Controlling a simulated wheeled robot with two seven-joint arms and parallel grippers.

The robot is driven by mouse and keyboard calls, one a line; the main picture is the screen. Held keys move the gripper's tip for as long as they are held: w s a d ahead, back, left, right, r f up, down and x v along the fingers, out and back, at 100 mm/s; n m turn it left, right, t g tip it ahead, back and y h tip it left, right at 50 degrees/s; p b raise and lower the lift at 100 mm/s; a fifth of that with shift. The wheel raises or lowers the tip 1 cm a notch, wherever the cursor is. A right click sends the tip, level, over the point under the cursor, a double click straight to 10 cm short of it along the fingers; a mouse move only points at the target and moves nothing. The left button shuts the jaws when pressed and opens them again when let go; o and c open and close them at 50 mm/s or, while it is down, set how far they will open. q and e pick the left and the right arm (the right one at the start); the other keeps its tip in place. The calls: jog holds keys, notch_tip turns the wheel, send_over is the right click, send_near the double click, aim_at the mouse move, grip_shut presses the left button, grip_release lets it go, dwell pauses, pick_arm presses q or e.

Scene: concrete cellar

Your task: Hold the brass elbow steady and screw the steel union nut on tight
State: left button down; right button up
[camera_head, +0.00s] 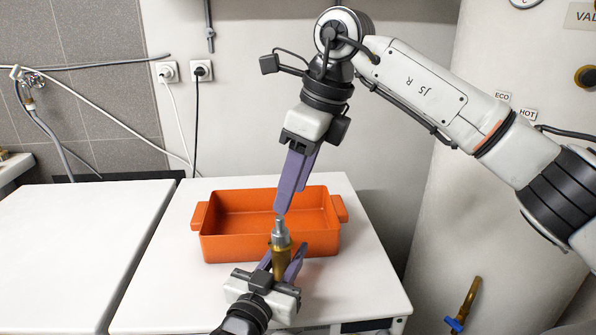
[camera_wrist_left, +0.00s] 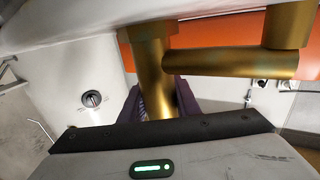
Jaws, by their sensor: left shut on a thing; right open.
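The brass elbow (camera_head: 281,264) stands in my left gripper (camera_head: 281,261), whose purple fingers are shut around it above the front of the white top. In the left wrist view, the elbow (camera_wrist_left: 235,62) shows one leg between the fingers and another reaching right. The steel union nut (camera_head: 280,236) is at the elbow's upper end, with a narrower grey tip above it; how far it is threaded I cannot tell. My right gripper (camera_head: 279,212) points down just above the nut, open, its fingers seen nearly edge-on. Whether it touches the tip is unclear. The nut is not discernible in the wrist view.
An orange bin (camera_head: 225,246) stands right behind the elbow on the white top (camera_head: 365,275). Another white surface (camera_head: 70,250) at left is bare. A large pale tank (camera_head: 480,190) stands at right, with a brass pipe and blue-handled valve (camera_head: 455,324) low in front.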

aim_at(282, 218)
jog(key=x, duration=0.9)
jog(key=shift+c, duration=0.2)
